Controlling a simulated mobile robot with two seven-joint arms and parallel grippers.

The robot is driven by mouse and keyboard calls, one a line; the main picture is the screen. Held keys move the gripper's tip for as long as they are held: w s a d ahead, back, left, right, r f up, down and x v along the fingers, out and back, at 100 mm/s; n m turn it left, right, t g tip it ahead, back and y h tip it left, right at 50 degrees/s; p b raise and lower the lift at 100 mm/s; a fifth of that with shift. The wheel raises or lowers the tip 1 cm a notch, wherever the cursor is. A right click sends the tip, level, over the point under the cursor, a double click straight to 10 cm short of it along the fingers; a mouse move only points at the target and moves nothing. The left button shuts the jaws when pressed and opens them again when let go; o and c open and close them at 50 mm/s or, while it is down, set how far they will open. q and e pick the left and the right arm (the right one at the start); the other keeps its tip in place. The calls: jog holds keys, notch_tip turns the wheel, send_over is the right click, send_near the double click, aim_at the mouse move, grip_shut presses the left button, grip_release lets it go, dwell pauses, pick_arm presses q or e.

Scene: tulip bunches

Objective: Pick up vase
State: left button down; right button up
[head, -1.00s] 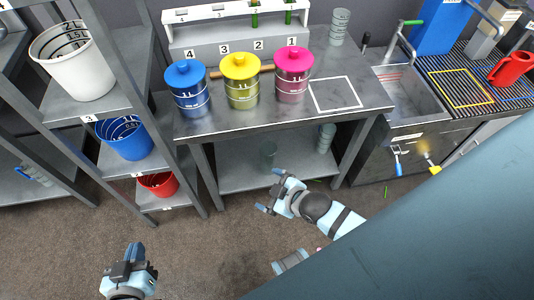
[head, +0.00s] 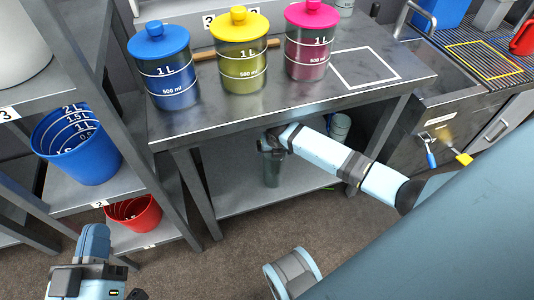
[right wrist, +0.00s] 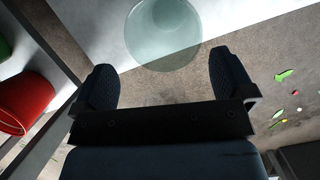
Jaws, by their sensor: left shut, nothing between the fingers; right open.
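A clear glass vase (head: 271,170) stands on the lower shelf (head: 230,198) of the grey table. My right gripper (head: 268,142) is at the vase's upper part in the head view and hides some of it. In the right wrist view the vase (right wrist: 163,35) lies just ahead of the open right fingers (right wrist: 160,72), lined up with the gap between them. Whether they touch it cannot be told. My left gripper (head: 94,240) is shut and empty at the bottom left of the head view, away from the vase.
The table top (head: 300,100) overhangs the shelf. Blue (head: 160,65), yellow (head: 240,50) and pink (head: 309,42) lidded containers stand on the table. A rack with a blue bucket (head: 80,150) and red bucket (head: 133,213) is left.

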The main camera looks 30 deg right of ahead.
aim_at(274, 168)
pick_arm(q)
jog(key=f+b, duration=0.1)
jog(key=f, duration=0.1)
jog(key=f+g+b, duration=0.1)
jog(key=f, duration=0.1)
jog(key=f+g+b, duration=0.1)
jog(key=f+b, duration=0.1)
jog(key=shift+w+d+m, duration=0.15)
jog(key=shift+d+m, duration=0.1)
jog(key=shift+m, duration=0.05)
pick_arm(e)
jog(key=x, duration=0.8)
jog(key=shift+d+n, duration=0.3)
jog(key=shift+d, duration=0.05)
pick_arm(q)
jog(key=shift+r, duration=0.1)
pick_arm(e)
jog(key=shift+r, duration=0.15)
jog(key=c, duration=1.2)
jog(key=shift+w, duration=0.1)
